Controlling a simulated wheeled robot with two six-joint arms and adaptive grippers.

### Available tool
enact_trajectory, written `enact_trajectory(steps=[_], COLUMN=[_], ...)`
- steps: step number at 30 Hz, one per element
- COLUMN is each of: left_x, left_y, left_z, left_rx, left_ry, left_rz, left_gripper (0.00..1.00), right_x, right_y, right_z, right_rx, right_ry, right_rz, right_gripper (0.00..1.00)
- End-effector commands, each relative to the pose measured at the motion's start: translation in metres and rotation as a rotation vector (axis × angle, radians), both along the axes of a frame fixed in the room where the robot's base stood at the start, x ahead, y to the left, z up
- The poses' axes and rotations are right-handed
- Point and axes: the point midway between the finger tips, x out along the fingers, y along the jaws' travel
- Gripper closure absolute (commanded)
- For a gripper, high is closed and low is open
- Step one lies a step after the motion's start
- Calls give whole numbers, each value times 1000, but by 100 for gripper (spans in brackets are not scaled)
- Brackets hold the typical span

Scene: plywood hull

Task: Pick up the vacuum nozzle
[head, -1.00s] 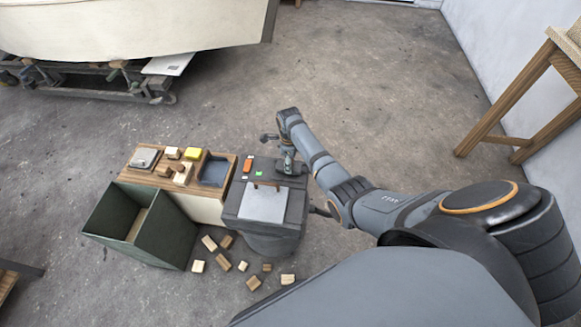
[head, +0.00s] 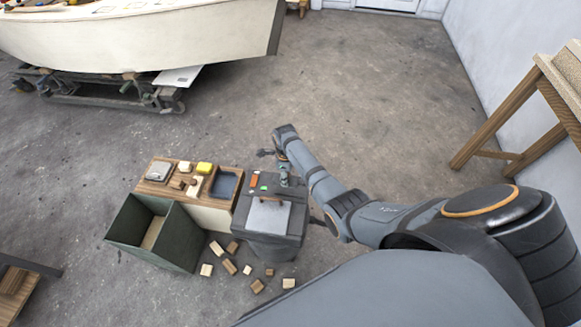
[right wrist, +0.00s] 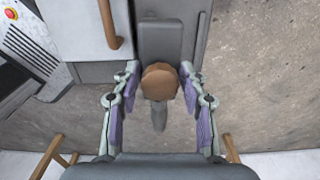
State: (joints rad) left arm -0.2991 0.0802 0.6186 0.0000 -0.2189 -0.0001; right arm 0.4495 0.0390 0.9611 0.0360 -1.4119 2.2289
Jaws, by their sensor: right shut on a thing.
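The vacuum (head: 262,240) is a dark grey box-like unit with a pale lid panel, standing on the floor at the centre of the head view. My right gripper (head: 284,176) reaches down at its far right edge. In the right wrist view, my right gripper (right wrist: 158,72) has its two fingers on either side of a round brown end with a grey stem, which I take as the vacuum nozzle (right wrist: 160,112). The gripper is shut on it. In the head view the nozzle is mostly hidden by the hand. My left gripper is not in view.
A wooden-topped cabinet (head: 155,188) with small blocks and an open green bin (head: 180,240) stand left of the vacuum. Several wood offcuts (head: 230,266) lie on the floor in front. A boat hull (head: 140,40) and a wooden table (head: 480,135) stand farther off. Floor beyond is clear.

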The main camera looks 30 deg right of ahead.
Motion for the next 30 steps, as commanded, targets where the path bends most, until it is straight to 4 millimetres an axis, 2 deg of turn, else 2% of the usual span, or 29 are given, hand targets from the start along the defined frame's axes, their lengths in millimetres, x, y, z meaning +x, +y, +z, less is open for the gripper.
enact_trajectory(steps=[1,3,12,21,30], left_x=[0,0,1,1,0], left_y=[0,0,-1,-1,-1], left_z=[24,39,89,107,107], left_rx=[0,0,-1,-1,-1], left_ry=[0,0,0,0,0], left_rz=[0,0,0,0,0], left_gripper=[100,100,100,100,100], right_x=[-3,-7,-32,-44,-45], right_y=[6,14,64,88,90], right_z=[20,28,47,54,53], right_rx=[1,3,3,-1,0], right_ry=[-1,2,2,-1,-1], right_rz=[0,1,1,0,0], right_gripper=[92,92,92,92,92])
